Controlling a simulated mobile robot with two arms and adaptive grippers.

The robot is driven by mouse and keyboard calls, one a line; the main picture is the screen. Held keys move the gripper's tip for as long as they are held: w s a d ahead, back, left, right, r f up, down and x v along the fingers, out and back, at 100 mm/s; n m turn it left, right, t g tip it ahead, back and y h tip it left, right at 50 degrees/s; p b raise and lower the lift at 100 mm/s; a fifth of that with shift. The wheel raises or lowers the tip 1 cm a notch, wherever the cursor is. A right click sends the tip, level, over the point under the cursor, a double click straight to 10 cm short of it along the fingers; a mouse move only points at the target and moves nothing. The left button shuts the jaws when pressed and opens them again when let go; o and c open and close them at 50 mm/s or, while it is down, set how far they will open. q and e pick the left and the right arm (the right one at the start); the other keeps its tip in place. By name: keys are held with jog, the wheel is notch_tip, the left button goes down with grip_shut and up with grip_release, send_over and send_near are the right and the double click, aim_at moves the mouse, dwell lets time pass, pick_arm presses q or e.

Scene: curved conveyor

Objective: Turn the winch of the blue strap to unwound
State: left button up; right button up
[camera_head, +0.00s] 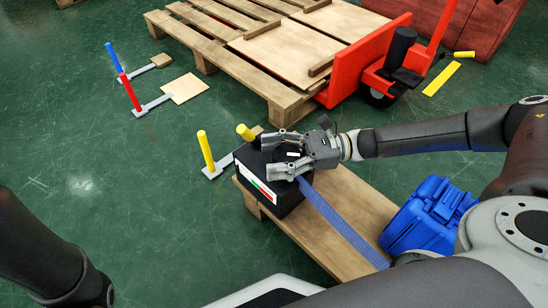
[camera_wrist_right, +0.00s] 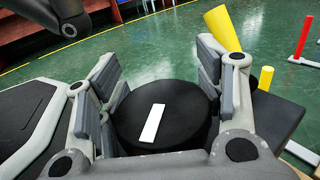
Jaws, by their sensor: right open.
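The winch is a black round knob (camera_wrist_right: 180,108) with a white strip on top, on a black box (camera_head: 256,187) with a white, red and green label. The blue strap (camera_head: 335,222) runs from the box toward the lower right. My right gripper (camera_head: 269,156) is open, with one finger on either side of the knob; the right wrist view shows the knob between the finger pads, with contact unclear. The gripper partly hides the knob in the head view. My left arm shows at the lower left, but its gripper is out of view.
The box stands on a low wooden platform (camera_head: 350,197) beside a blue case (camera_head: 428,215). Yellow posts (camera_head: 206,150) stand close to the box. A pallet (camera_head: 240,72) and red pallet jack (camera_head: 365,62) are behind.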

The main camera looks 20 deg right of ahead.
jog(key=shift+a, duration=0.1)
jog(key=c, duration=0.8)
jog(key=shift+c, duration=0.2)
jog(key=shift+c, duration=0.3)
